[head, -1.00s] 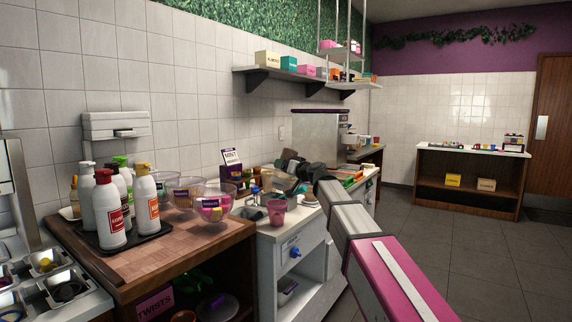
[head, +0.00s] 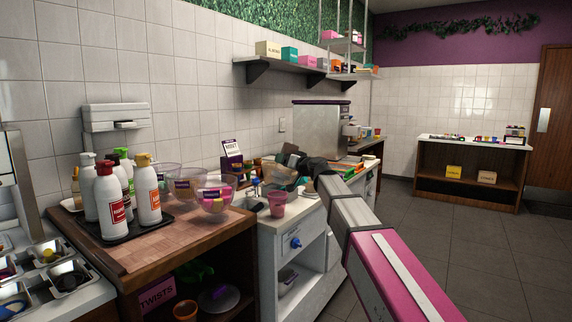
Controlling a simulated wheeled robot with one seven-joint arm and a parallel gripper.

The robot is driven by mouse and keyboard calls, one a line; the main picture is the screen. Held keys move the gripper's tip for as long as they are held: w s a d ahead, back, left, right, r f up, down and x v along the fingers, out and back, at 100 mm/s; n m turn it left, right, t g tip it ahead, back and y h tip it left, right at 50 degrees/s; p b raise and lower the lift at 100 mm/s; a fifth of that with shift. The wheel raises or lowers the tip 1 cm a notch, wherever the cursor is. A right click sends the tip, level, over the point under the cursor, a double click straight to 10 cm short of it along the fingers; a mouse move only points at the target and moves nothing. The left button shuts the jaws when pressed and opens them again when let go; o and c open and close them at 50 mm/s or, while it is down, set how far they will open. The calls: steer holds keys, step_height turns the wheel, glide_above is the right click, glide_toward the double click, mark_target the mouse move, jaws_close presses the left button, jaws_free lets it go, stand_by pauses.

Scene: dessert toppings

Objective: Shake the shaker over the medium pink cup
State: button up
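A pink cup (head: 277,204) stands upright near the front edge of the white counter, right of the wooden one. It is the only pink cup I can make out there, so its size class is unclear. My arm reaches in from the lower right. My dark gripper (head: 304,166) appears beyond the cup, above the back of the counter, small and mixed with dark items. I cannot tell whether its fingers are open or hold anything. I cannot pick out a shaker with certainty.
Several sauce bottles (head: 148,190) stand on a black tray on the wooden counter (head: 130,255). Clear bowls (head: 215,203) stand between them and the cup. A dark-topped sign (head: 233,158) is behind. Metal topping bins (head: 70,277) sit at lower left. The floor at right is clear.

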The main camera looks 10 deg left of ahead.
mark_target(287, 143)
steer(key=shift+r, duration=3.75)
step_height(287, 143, down, 8)
steer(key=shift+f, duration=0.1)
steer(key=shift+r, duration=0.2)
steer(key=shift+r, duration=3.9)
step_height(287, 143, down, 8)
steer(key=shift+f, duration=0.1)
